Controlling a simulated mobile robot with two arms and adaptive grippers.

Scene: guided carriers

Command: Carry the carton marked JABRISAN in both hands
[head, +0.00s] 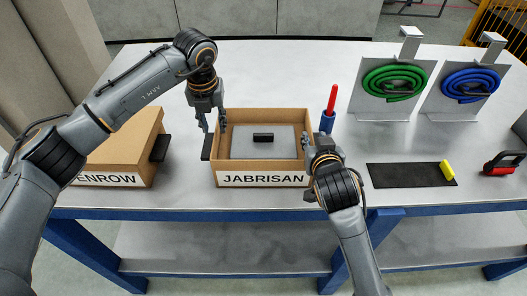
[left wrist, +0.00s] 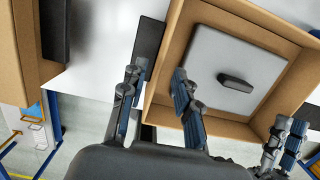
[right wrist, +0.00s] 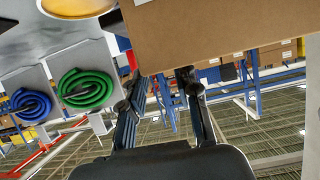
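The open-topped JABRISAN carton (head: 262,179) stands on the table with a grey block with a black grip (head: 263,137) inside. A black tab (head: 206,147) sticks out from its left side; it also shows in the left wrist view (left wrist: 149,42). My left gripper (head: 213,126) is open above the carton's left wall, with its fingers pointing down and apart and nothing between them. My right gripper (head: 321,146) is open and empty at the carton's right wall. The right wrist view shows the carton wall (right wrist: 215,30) close beyond its fingertips. The right side's tab is not clearly visible.
Another carton (head: 125,142), lettering partly hidden, stands to the left behind my left arm. A red and blue upright tool (head: 329,112) stands close to the right wall. Green (head: 394,81) and blue (head: 470,85) hoses, a black mat (head: 400,175) and a red-black object (head: 502,163) lie further right.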

